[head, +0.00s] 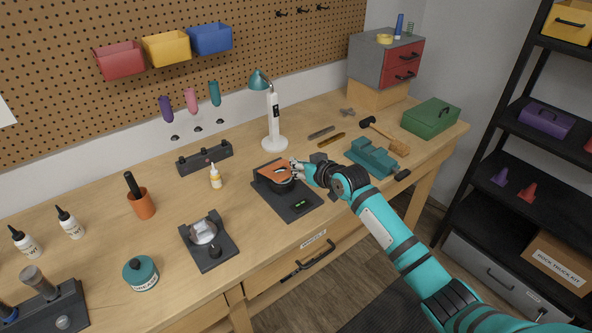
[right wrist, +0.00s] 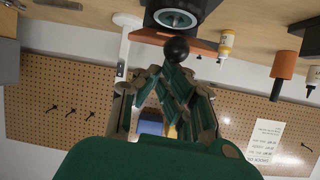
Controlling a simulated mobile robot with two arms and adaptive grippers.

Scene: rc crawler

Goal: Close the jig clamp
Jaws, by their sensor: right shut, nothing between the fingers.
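My right gripper (head: 298,168) is shut and empty beside the right end of the orange arm. In the right wrist view its fingers (right wrist: 172,78) are just short of the knob; contact is unclear. My left gripper is out of view.
A dark stand with a silver dome (head: 204,232) is left of the clamp. A white lamp (head: 274,135) and a glue bottle (head: 215,177) stand behind it. A teal vise (head: 371,157) is to the right. Bare bench lies in front of the glue bottle.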

